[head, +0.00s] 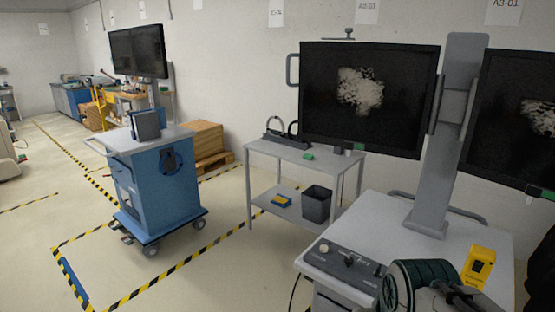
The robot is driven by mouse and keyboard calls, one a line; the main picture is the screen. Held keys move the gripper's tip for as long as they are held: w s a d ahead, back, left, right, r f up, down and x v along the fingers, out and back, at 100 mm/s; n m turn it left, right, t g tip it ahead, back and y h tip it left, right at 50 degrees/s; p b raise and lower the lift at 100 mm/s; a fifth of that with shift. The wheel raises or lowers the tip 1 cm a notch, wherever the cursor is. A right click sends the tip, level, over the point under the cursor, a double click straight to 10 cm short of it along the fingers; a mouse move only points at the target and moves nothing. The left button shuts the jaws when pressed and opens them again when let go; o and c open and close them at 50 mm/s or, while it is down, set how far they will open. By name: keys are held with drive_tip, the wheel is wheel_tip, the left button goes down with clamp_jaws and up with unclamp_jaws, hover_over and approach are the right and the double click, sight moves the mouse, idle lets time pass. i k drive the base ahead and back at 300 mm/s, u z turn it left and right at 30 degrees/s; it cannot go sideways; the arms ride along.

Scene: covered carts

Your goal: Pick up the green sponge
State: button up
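A small green block that looks like the green sponge (308,156) lies on the top shelf of the light grey two-tier cart (272,150), near its front edge. It is small in the head view, and nothing covers it. My gripper cannot be made out in this view, so its distance to the sponge does not show.
A white console (450,235) with a yellow device (478,267) fills the right foreground. A blue cart (158,185) stands left; floor between is clear.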

sight(306, 156)
drive_tip(key=u, duration=0.3)
drive_tip(key=k, duration=0.45)
drive_tip(key=u, duration=0.75)
drive_tip(key=i, duration=3.3)
drive_tip(key=z, duration=0.75)
drive_tip(key=i, duration=1.8)
drive_tip(key=z, duration=1.55)
drive_tip(key=i, duration=1.2)
drive_tip(key=z, duration=0.55)
